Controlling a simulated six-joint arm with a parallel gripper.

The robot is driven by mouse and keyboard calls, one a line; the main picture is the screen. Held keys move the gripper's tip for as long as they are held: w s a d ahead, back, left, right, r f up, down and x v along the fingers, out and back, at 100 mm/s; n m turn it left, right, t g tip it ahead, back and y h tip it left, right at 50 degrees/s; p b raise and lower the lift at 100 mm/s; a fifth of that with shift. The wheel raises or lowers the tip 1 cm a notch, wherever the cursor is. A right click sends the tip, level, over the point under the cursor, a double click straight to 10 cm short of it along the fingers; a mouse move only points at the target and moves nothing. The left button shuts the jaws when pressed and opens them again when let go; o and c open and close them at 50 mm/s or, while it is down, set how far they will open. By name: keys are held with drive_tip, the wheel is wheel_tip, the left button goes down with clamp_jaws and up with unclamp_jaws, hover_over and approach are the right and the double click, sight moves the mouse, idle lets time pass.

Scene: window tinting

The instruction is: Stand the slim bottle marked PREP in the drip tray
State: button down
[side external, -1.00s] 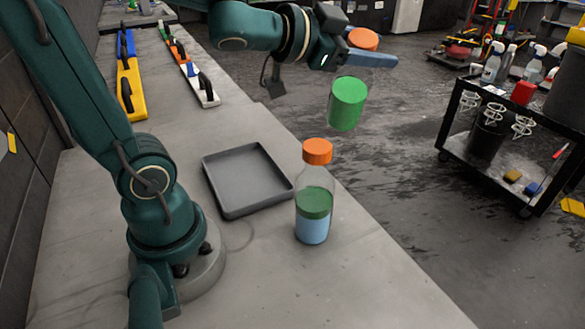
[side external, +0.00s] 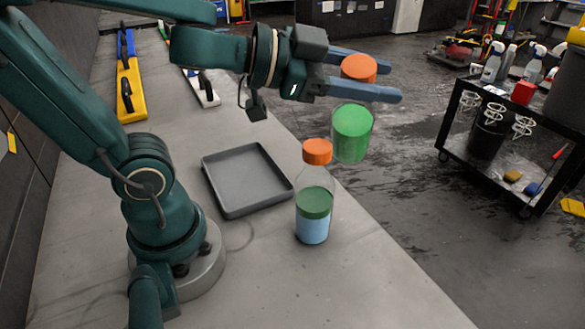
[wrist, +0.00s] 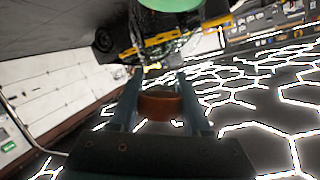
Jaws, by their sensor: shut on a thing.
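My gripper (side external: 384,77) is shut on the neck region of a clear bottle (side external: 352,133) with an orange cap and a green lower part. It hangs in the air, roughly upright, beyond the standing bottle in the side view; its cap (wrist: 160,105) shows between the fingers in the wrist view. A second clear bottle (side external: 313,215), orange-capped with a green band over blue, stands upright on the bench. No PREP marking is readable on either bottle. The grey square drip tray (side external: 215,196) lies empty on the bench, left of both bottles.
The standing bottle is close to the tray's right corner. Yellow and white handled tools (side external: 131,90) lie at the far end of the bench (side external: 360,285). The bench front is clear. A cart (side external: 500,165) with spray bottles stands on the floor at right.

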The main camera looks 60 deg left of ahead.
drive_tip(key=s+a+n+g+y, duration=0.1)
drive_tip(key=s+a+n+y, duration=0.1)
drive_tip(key=a+n+y, duration=0.5)
drive_tip(key=s+a+n+g+y, duration=0.25)
drive_tip(key=a+n+y, duration=0.25)
drive_tip(key=a, duration=0.5)
drive_tip(key=s+a+n+g+y, duration=0.3)
drive_tip(key=s+a+n+g, duration=0.1)
drive_tip(key=s+n, duration=0.25)
drive_tip(key=s+a+n+g+y, duration=0.25)
drive_tip(key=s+n+g, duration=0.2)
drive_tip(key=s, duration=0.25)
drive_tip(key=w+d+f, duration=0.4)
drive_tip(key=w+f, duration=0.5)
drive_tip(key=f, duration=0.2)
drive_tip(key=shift+w+d+f, duration=0.2)
drive_tip(key=shift+w+d, duration=0.05)
drive_tip(key=shift+w, duration=0.1)
drive_tip(key=shift+f, duration=0.15)
drive_tip(key=shift+c, duration=1.8)
unclamp_jaws()
